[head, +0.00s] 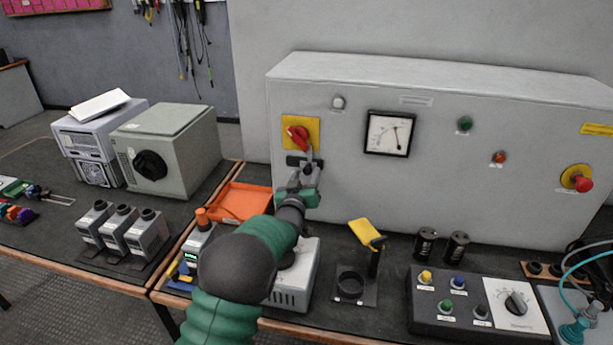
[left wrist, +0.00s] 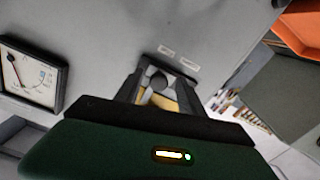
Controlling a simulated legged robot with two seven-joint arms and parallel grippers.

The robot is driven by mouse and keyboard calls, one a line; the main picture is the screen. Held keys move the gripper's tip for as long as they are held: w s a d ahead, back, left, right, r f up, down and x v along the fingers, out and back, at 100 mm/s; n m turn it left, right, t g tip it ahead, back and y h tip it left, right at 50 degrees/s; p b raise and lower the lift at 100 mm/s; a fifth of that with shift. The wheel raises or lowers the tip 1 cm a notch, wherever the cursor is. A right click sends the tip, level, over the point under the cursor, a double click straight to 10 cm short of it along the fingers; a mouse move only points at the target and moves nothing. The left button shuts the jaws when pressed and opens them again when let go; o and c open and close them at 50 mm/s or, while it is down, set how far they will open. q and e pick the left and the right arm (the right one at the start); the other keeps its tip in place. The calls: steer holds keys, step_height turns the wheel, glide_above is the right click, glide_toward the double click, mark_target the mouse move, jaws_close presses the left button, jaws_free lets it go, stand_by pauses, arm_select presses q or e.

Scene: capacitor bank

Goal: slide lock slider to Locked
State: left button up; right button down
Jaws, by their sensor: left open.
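The lock slider (head: 292,160) is a dark strip on the grey cabinet front, just below a red rotary handle (head: 298,135) on a yellow plate (head: 314,128). My left gripper (head: 306,167) is at the slider and hides part of it. In the left wrist view my left gripper (left wrist: 162,78) is open, with a dark round knob (left wrist: 158,81) between its two fingers. I cannot tell whether the fingers touch the knob. Two small labels (left wrist: 188,64) lie just beyond the fingertips; their text is unreadable. My right gripper is not in view.
A dial meter (head: 389,133) sits right of the slider, with a red emergency button (head: 583,184) farther right. On the bench below are an orange tray (head: 240,201), a yellow-topped tool (head: 366,233) and a black control box (head: 470,312).

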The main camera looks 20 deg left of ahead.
arm_select(q)
steer(key=shift+w+a, duration=0.1)
steer(key=shift+w, duration=0.25)
jaws_close()
stand_by(1.2)
